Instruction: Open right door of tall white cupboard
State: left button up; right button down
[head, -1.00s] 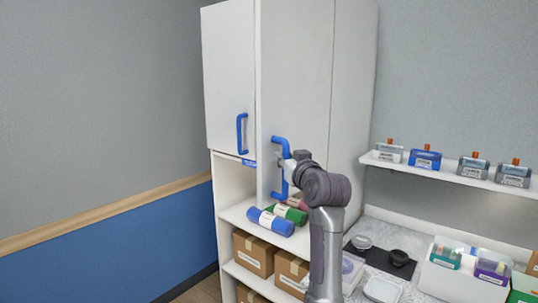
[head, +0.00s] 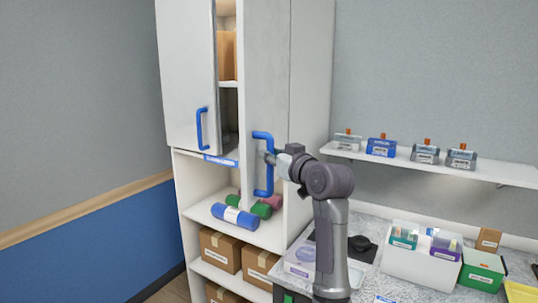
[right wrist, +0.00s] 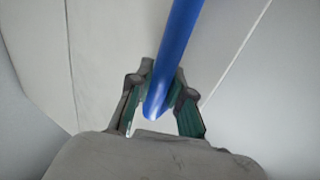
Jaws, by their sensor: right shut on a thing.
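The tall white cupboard (head: 310,75) stands in the middle of the head view. Its right door (head: 266,70) is swung partly open, with a gap between it and the left door (head: 185,70). My right gripper (head: 268,157) is shut on the blue handle of the right door (head: 263,180). In the right wrist view the blue handle (right wrist: 178,50) runs between the two fingers (right wrist: 160,110). The left door has its own blue handle (head: 202,128). My left gripper is not in view.
Through the gap, shelves and a brown box (head: 227,55) show inside. Below are a blue roll (head: 235,216), green and pink rolls and cardboard boxes (head: 220,248).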

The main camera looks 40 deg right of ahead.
jog(key=c, duration=1.1)
grip_release()
jog(key=shift+f, duration=0.1)
jog(key=shift+o, duration=0.2)
jog(key=s+a, duration=0.1)
jog(key=s, duration=1.1)
jog(key=shift+a, duration=0.2)
jog(key=shift+w, duration=0.1)
